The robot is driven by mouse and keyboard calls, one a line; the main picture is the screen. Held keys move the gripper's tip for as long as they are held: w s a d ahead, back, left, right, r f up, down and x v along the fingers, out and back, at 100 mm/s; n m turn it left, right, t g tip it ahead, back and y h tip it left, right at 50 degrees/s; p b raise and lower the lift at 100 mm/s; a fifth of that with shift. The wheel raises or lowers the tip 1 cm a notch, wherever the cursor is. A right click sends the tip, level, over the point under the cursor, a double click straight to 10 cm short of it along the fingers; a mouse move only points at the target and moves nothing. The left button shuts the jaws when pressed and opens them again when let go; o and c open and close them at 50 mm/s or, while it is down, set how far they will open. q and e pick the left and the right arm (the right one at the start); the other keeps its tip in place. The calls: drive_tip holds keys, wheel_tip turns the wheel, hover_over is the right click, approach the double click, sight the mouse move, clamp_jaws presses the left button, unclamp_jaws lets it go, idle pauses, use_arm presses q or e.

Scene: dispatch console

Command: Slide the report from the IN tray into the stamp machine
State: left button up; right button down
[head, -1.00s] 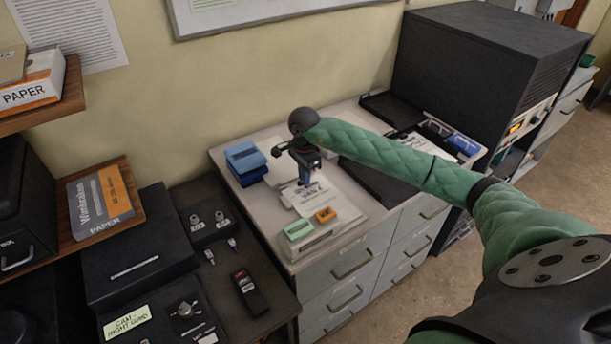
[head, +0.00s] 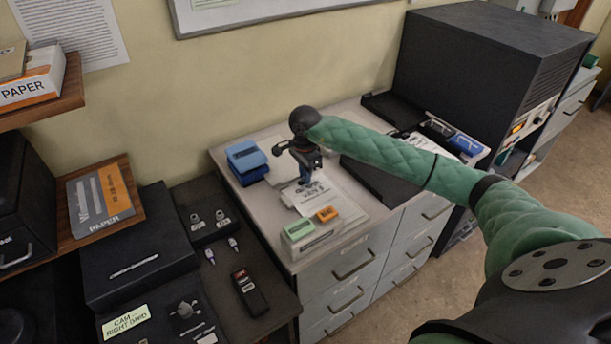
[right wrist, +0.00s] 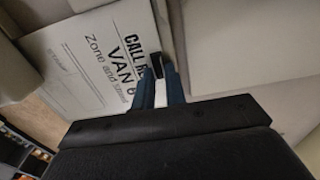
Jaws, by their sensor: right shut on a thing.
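The report (head: 318,203) is a white sheet with black print, lying on the pale cabinet top (head: 355,164). My right gripper (head: 304,181) points down at its far edge and is shut on it. In the right wrist view the report (right wrist: 88,62) shows "VAN" in its print, and its edge runs to the blue fingertips (right wrist: 160,84). A small black piece sits at the fingertips; I cannot tell what it is. I cannot make out a label naming the IN tray or the stamp machine. My left gripper is not in view.
A blue box-like item (head: 246,160) stands left of my gripper. A flat black panel (head: 382,182) lies right of the report. A large black cabinet (head: 480,70) stands behind.

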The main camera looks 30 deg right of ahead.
drive_tip(key=c, duration=0.8)
unclamp_jaws()
drive_tip(key=shift+a, duration=0.1)
drive_tip(key=shift+r, duration=0.15)
drive_tip(key=shift+r+p, duration=0.45)
drive_tip(key=shift+r, duration=2.95)
